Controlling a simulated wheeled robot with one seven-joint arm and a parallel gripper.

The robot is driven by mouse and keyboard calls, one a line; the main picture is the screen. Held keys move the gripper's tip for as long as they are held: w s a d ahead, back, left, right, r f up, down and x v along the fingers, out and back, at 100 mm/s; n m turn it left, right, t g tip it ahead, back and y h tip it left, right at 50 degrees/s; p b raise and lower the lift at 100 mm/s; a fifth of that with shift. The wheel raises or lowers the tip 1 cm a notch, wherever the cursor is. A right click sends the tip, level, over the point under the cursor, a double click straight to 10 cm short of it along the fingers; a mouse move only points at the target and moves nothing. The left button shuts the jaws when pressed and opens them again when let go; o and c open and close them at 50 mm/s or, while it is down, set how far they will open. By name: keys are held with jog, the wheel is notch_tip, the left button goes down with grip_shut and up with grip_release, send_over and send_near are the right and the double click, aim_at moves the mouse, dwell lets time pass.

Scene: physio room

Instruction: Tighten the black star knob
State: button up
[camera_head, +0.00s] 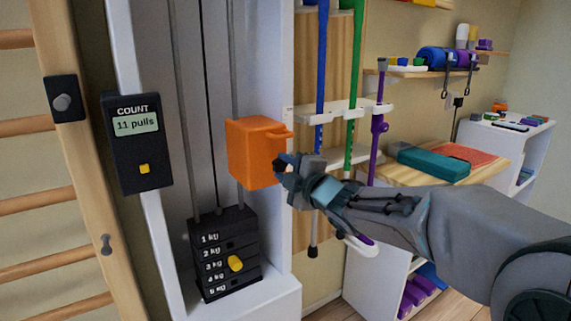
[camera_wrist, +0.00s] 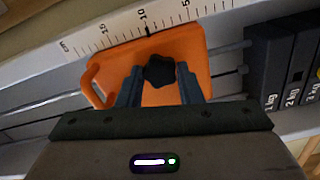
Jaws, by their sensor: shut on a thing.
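The black star knob (camera_wrist: 160,70) sits on the face of an orange carriage (camera_wrist: 188,45) in the wrist view. The orange carriage also shows in the head view (camera_head: 250,150), on the white column, and there the knob (camera_head: 281,165) is mostly hidden by my gripper. My gripper (camera_wrist: 160,75) has one finger on each side of the knob and is shut on it. In the head view my gripper (camera_head: 287,176) reaches the carriage from the right.
A weight stack (camera_head: 225,255) with a yellow pin stands below the carriage. A counter (camera_head: 137,143) reading 11 pulls hangs at left. A cm scale (camera_wrist: 145,28) runs beside the carriage. Coloured poles (camera_head: 350,100) hang close behind my gripper. A wooden table (camera_head: 420,180) stands at right.

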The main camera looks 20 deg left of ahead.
jog(key=m+p, duration=0.2)
jog(key=m, duration=0.3)
jog(key=shift+r+m+p, duration=0.15)
jog(key=shift+m+p, duration=0.15)
jog(key=shift+p, duration=0.05)
jog(key=m+p, duration=0.2)
jog(key=m, duration=0.2)
jog(key=m+p, duration=0.3)
jog(key=m, duration=0.2)
jog(key=m+p, duration=0.3)
jog(key=m, duration=0.1)
jog(key=shift+m, duration=0.3)
jog(key=m+p, duration=0.2)
jog(key=m, duration=0.2)
jog(key=shift+p, duration=0.4)
jog(key=m+p, duration=0.3)
jog(key=m, duration=0.2)
jog(key=m+p, duration=0.3)
jog(key=m, duration=0.2)
jog(key=shift+m+p, duration=0.95)
jog(key=shift+m, duration=0.95)
